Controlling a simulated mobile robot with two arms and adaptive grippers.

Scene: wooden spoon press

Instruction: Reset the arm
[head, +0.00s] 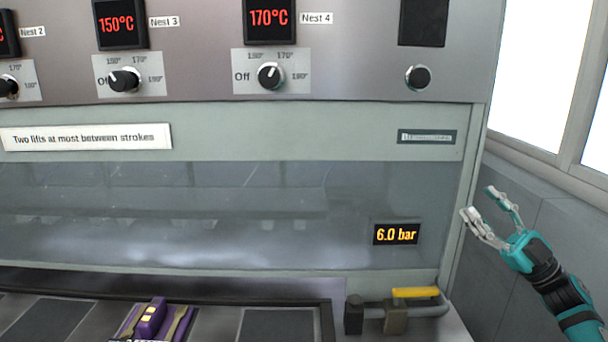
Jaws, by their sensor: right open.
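My right gripper (484,216) is at the right of the head view, with teal and pale grey fingers spread apart. It is open and empty, in the air in front of the grey wall, just right of the press frame. It touches nothing that I can see. My right arm comes in from the lower right corner. My left gripper is not in the head view.
A purple holder (150,320) with wooden pieces sits on the bed. A yellow-handled valve (415,292) on a pipe is left of my right arm. A window is at upper right.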

